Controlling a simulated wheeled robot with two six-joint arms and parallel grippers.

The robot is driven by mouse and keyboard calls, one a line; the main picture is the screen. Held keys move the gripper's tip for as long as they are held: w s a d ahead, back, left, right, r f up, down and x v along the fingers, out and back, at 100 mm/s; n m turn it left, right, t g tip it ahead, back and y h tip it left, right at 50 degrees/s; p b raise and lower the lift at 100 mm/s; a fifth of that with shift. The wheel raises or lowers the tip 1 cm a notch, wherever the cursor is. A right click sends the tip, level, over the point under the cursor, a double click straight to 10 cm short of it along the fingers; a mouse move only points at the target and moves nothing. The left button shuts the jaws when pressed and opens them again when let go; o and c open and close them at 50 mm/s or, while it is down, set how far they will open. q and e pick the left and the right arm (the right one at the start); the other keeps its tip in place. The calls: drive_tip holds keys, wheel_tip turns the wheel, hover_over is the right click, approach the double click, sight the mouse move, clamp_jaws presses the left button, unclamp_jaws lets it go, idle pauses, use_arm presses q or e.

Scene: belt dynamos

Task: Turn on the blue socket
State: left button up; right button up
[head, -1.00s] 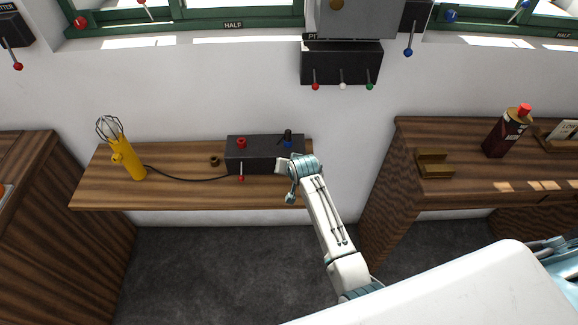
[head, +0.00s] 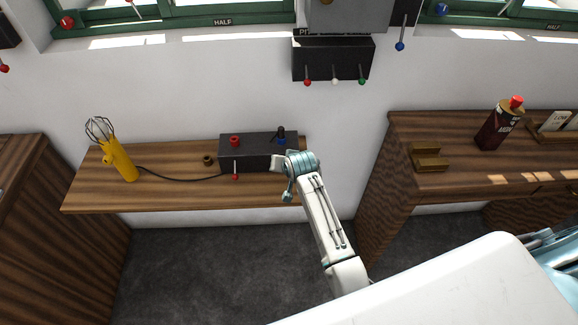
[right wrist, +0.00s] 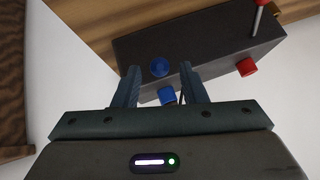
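The black socket box (head: 248,148) lies on the wooden shelf. A red socket (head: 235,141) is on its left and the blue socket (head: 281,141) on its right, with a dark plug-like piece standing there. My right gripper (head: 277,163) is at the box's front right. In the right wrist view the open fingers (right wrist: 159,66) stand either side of a round blue knob (right wrist: 159,67), with a visible gap on each side. The blue socket (right wrist: 167,96) shows just below the knob. In the head view my gripper hides the knob. My left gripper is out of view.
A red-tipped lever (head: 235,176) is on the box front. A yellow caged lamp (head: 119,160) with a cable and a small brown ring (head: 207,160) are on the shelf. A wall box (head: 333,58) with levers hangs above. A wooden cabinet (head: 385,190) stands to the right.

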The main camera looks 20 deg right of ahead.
drive_tip(key=b+v, duration=0.1)
drive_tip(key=v, duration=0.7)
drive_tip(key=shift+b, duration=0.3)
drive_tip(key=s+d+f+n+g+h, duration=0.1)
drive_tip(key=s+d+n+g, duration=0.2)
drive_tip(key=s, duration=1.3)
drive_tip(key=s+d+f+n+g, duration=0.1)
drive_tip(key=s+d+n, duration=0.3)
drive_tip(key=s, duration=1.2)
drive_tip(key=d+f+m+g+b, duration=0.1)
drive_tip(key=d+f+b, duration=0.15)
drive_tip(key=f, duration=1.55)
drive_tip(key=d+f+m+g+b, duration=0.1)
drive_tip(key=f+b, duration=0.2)
drive_tip(key=f, duration=1.5)
drive_tip(key=s+d+f+b, duration=0.1)
drive_tip(key=s+f+b, duration=0.2)
drive_tip(key=s+f, duration=1.6)
wheel_tip(320, 180, down, 3)
drive_tip(key=shift+f+g, duration=0.1)
drive_tip(key=shift+g, duration=0.3)
